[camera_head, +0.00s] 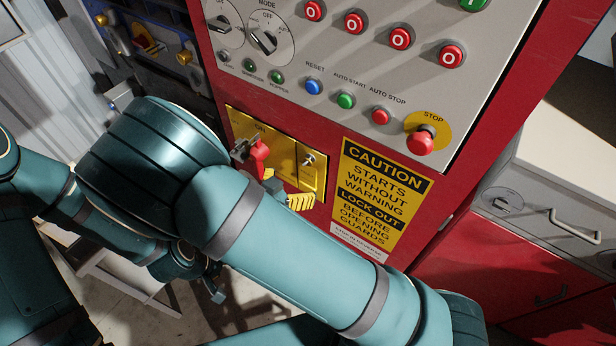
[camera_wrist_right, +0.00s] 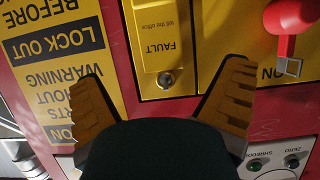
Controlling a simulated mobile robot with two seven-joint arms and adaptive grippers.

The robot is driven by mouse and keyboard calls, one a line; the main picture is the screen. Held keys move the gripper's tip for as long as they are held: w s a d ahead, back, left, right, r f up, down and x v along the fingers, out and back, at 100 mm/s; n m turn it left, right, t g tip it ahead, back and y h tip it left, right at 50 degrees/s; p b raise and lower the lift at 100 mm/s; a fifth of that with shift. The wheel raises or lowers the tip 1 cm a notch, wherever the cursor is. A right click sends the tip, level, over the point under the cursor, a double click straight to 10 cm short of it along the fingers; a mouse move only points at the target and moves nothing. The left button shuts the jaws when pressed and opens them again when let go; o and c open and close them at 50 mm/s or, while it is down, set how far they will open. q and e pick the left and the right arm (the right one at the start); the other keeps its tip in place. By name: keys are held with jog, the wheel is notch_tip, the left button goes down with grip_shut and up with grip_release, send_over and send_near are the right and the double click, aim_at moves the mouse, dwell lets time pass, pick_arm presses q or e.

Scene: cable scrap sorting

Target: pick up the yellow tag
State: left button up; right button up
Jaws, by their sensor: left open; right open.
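The yellow tag (camera_wrist_right: 162,38) shows upside down in the right wrist view, reading "FAULT tell the office". It lies against the yellow panel (camera_wrist_right: 219,25), with a round metal peg (camera_wrist_right: 166,79) at its end. My right gripper (camera_wrist_right: 163,74) is open, with one ridged finger on each side of the tag's peg end, and nothing is held. In the head view a yellow ridged finger of my right gripper (camera_head: 300,202) shows just below the panel; my arm hides the rest. My left gripper (camera_head: 214,288) is open and low, away from the tag, partly hidden by my arm.
A red handle (camera_head: 258,158) sticks out of the panel, left of the peg. A caution sign (camera_head: 381,198) is on the right. Above are several buttons, including a red stop button (camera_head: 420,139). A grey and red cabinet (camera_head: 550,205) stands at right.

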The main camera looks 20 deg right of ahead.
aim_at(307, 174)
jog(key=shift+x, duration=3.3)
jog(key=c, duration=1)
